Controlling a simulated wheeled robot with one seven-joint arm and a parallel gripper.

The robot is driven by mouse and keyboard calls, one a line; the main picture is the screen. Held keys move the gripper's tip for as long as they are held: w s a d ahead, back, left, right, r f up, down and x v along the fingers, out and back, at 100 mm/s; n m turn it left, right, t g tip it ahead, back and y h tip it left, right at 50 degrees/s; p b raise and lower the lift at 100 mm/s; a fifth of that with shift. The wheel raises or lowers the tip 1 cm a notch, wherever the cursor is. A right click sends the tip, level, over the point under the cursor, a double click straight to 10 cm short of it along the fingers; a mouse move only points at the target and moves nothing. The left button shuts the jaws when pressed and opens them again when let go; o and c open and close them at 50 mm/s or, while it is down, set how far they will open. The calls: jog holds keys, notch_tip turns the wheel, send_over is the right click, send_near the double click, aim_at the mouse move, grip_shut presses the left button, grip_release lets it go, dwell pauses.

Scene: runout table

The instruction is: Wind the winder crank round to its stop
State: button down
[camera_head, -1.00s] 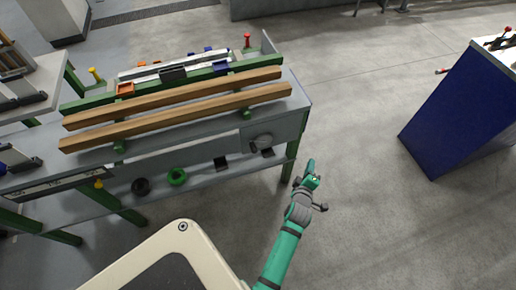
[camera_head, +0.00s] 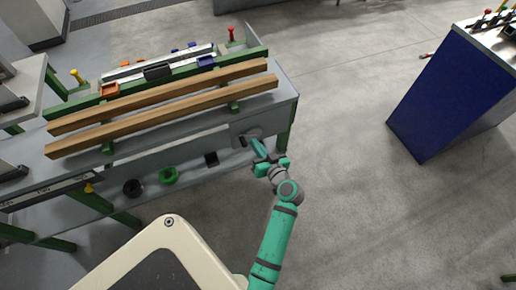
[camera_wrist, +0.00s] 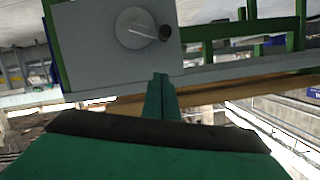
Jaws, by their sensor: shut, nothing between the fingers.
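The winder crank is a round grey disc (camera_head: 254,131) with a short handle (camera_head: 242,141), on a grey plate at the right end of the runout table's near side. In the wrist view the disc (camera_wrist: 133,27) shows at the top, with its handle (camera_wrist: 164,32) sticking out at its right side. My gripper (camera_head: 255,144) is just in front of the crank in the head view and partly covers that area. In the wrist view my gripper (camera_wrist: 160,77) is shut and empty, its tips just below the handle in the picture. A gap shows between them there; the distance in depth is unclear.
Two long wooden beams (camera_head: 165,98) lie on the runout table (camera_head: 283,92) above the crank. A blue cabinet (camera_head: 445,95) stands to the right. The floor between is clear.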

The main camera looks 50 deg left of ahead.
jog(key=a+f, duration=0.5)
jog(key=a, duration=0.1)
jog(key=shift+w+f, duration=0.2)
jog(key=shift+w, duration=0.15)
jog(key=shift+d+f, duration=0.1)
